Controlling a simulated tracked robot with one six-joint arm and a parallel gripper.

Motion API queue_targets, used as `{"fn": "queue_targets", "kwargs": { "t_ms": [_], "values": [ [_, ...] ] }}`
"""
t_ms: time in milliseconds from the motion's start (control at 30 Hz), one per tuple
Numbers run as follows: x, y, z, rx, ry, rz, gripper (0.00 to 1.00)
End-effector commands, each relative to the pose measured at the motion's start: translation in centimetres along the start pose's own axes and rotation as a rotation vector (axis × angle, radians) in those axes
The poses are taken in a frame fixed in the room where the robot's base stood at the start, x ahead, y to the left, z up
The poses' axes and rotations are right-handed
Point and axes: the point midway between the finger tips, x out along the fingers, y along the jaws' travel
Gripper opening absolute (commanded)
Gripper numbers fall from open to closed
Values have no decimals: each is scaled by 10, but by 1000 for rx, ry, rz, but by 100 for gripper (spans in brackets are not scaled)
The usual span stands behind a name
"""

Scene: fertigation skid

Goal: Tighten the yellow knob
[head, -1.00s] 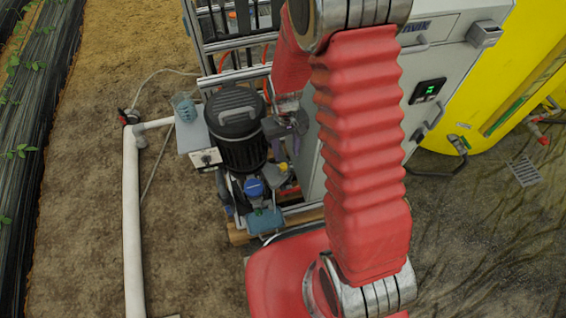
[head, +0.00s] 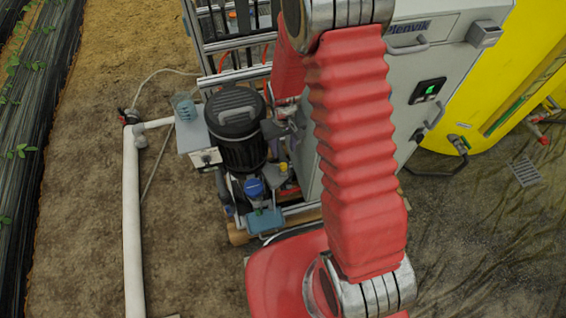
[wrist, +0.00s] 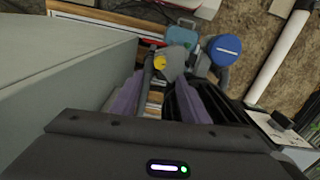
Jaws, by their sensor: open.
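The yellow knob (wrist: 159,62) sits on a grey fitting in the wrist view, just beyond my fingertips. It also shows in the head view (head: 283,168), low beside the black motor. My gripper (wrist: 157,98) has two purple fingers spread apart with nothing between them. The knob lies ahead of the gap between the fingers, apart from both. In the head view my red arm hides part of the skid, and the gripper is mostly hidden near the motor.
A blue round cap (wrist: 228,45) is close right of the knob. The grey cabinet (wrist: 65,75) stands close on the left. The black motor (head: 236,128) and a small shelf with a beaker (head: 185,108) are near. A white pipe (head: 132,220) runs at left.

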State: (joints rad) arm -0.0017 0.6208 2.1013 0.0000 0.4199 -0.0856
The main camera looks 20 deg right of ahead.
Motion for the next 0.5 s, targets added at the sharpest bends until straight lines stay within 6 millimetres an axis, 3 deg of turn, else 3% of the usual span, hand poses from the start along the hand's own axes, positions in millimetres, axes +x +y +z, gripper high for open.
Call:
{"fn": "queue_targets", "kwargs": {
  "t_ms": [500],
  "values": [
    [61,0,0,0,-2,0,41]
  ]
}}
